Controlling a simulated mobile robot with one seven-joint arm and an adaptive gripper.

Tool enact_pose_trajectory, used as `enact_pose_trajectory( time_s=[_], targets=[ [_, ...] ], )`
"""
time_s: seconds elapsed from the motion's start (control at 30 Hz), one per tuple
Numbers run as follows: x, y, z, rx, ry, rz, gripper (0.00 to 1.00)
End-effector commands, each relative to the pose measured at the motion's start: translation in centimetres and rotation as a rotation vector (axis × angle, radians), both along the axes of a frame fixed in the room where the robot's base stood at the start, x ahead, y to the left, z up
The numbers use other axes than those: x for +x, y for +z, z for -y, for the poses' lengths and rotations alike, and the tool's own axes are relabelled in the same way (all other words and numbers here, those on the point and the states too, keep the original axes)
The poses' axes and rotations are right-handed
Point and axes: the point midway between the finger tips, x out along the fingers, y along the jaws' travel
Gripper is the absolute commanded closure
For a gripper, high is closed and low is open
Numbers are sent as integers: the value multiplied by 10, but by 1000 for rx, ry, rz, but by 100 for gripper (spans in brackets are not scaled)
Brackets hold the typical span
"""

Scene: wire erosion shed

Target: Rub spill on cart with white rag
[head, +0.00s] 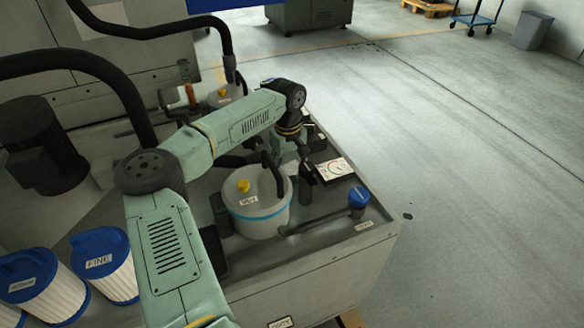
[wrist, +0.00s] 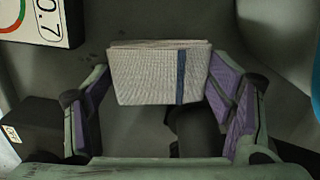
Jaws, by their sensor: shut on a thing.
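The white rag (wrist: 150,75) is a folded pale checked cloth with a dark blue stripe, seen in the wrist view. My gripper (wrist: 158,98) is shut on it, with a purple-padded finger at each side. In the head view my gripper (head: 307,178) is low over the grey machine top, beside the white tank; the rag cannot be made out there. A blue cart (head: 476,18) stands far off at the top right, partly cut off by the frame edge. I cannot make out a spill on it, or whether it is the task's cart.
A white tank (head: 257,207) with a yellow knob, a gauge card (head: 334,169) and a blue-capped post (head: 358,200) are close to my gripper. Blue-topped filters (head: 102,262) stand at the lower left. The floor (head: 470,200) to the right is mostly clear.

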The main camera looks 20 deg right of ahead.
Motion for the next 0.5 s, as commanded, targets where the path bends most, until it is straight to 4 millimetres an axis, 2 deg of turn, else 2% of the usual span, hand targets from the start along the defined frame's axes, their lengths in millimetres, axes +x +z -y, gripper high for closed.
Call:
enact_pose_trajectory(
  time_s=[0.03, 0.17, 0.5],
  targets=[
    [10, 0, -13, 21, 18, 16, 65],
    [10, 5, -13, 20, 18, 18, 65],
    [9, 40, -10, 15, 15, 19, 70]
  ],
)
